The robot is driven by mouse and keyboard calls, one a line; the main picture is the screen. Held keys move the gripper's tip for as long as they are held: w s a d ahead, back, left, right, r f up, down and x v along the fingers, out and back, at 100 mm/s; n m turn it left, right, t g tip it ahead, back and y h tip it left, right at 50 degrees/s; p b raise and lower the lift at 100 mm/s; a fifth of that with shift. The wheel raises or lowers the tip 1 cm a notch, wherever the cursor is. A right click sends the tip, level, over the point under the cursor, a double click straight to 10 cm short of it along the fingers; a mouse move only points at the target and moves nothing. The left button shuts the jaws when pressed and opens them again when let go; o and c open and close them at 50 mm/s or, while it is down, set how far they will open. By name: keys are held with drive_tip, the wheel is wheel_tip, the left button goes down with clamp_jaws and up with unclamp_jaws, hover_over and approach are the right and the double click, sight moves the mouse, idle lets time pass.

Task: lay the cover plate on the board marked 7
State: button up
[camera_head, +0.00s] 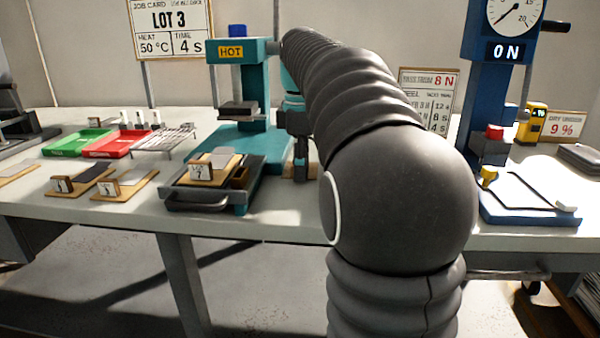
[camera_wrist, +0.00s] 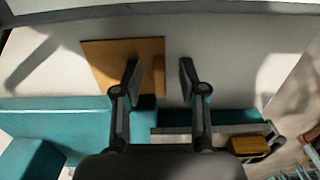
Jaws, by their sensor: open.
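My gripper (camera_head: 301,172) points down at the right side of the teal press; it is open and empty. In the wrist view its fingertips (camera_wrist: 160,76) stand apart above a flat tan plate (camera_wrist: 108,62) with a raised strip along its right side. This looks like the cover plate; it lies on the pale table, and only a sliver shows in the head view. The strip is between the fingertips in the picture; I cannot tell the height gap. The board marked 7 (camera_head: 226,164) carries a white card and sits on a dark handled tray (camera_head: 205,198) before the press.
The teal press (camera_head: 240,100) marked HOT stands behind the tray. Tan boards with cards (camera_head: 125,190) lie to the left, near green (camera_head: 75,142) and red (camera_head: 118,148) trays and a wire rack (camera_head: 165,138). A blue press (camera_head: 490,90) stands right. A tan block (camera_wrist: 250,145) shows at lower right.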

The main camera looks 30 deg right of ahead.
clamp_jaws()
